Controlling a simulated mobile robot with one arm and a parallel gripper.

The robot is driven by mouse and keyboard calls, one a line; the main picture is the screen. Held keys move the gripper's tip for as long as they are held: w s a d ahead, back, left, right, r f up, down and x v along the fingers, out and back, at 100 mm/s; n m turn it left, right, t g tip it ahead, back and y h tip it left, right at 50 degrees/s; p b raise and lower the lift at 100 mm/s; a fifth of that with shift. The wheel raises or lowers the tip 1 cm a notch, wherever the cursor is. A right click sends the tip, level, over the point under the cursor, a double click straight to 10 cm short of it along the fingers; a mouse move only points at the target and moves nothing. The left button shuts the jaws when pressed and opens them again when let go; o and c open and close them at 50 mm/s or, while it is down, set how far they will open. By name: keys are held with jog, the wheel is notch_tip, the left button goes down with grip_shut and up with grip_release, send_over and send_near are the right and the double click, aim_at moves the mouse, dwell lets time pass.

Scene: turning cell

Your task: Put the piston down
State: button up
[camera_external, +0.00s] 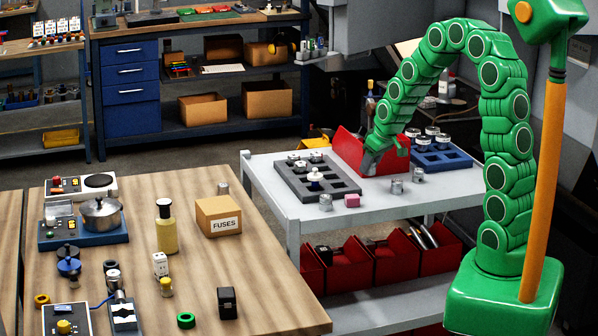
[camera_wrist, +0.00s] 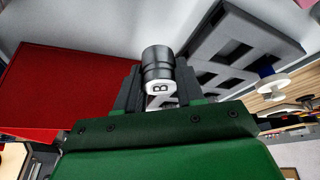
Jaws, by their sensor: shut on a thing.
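My gripper (camera_wrist: 157,78) is shut on the piston (camera_wrist: 157,58), a dark grey, ringed cylinder with a white end face bearing a black mark like a B or 8. In the external view my gripper (camera_external: 373,158) is over the white cart, beside the red bin (camera_external: 345,150) and just right of the grey tray (camera_external: 290,187). The piston is too small to make out clearly there, and I cannot tell whether it touches anything below. The grey tray (camera_wrist: 235,45) also shows at the upper right of the wrist view, the red bin (camera_wrist: 45,85) at left.
Several pieces stand in the grey tray. A blue tray (camera_external: 452,162) with white-topped parts is at right. Red bins (camera_external: 400,265) sit below.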

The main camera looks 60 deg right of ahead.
aim_at(369, 174)
jog(key=shift+w+d+f, duration=0.15)
jog(key=shift+w+f, duration=0.15)
jog(key=shift+f, duration=1.55)
jog(key=shift+f, duration=0.1)
jog(key=o, duration=1.1)
